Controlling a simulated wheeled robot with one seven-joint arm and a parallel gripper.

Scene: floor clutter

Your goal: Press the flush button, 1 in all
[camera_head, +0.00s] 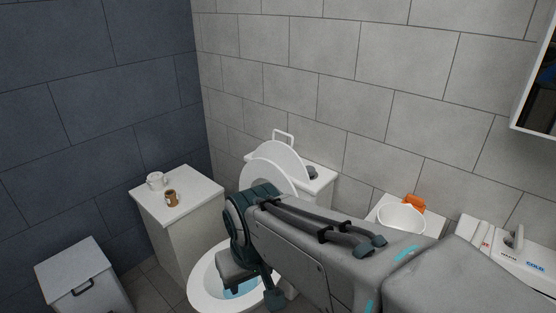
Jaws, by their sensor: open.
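The white toilet (203,289) stands in the middle, its lid (277,167) raised against the tank (322,184). A small dark grey round piece, which looks like the flush button (311,172), sits on top of the tank, right of the lid. My gripper (254,287) points down over the toilet bowl, open and with nothing seen between its fingers. It is in front of and below the button in the picture, well apart from it. My arm hides the right part of the bowl and the lower tank.
A white cabinet (180,228) left of the toilet bears a white cup (155,181) and a brown mug (171,198). A lidded bin (82,283) stands at lower left. A white bucket (401,219) and a sink (516,262) are at right. Tiled walls close the back.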

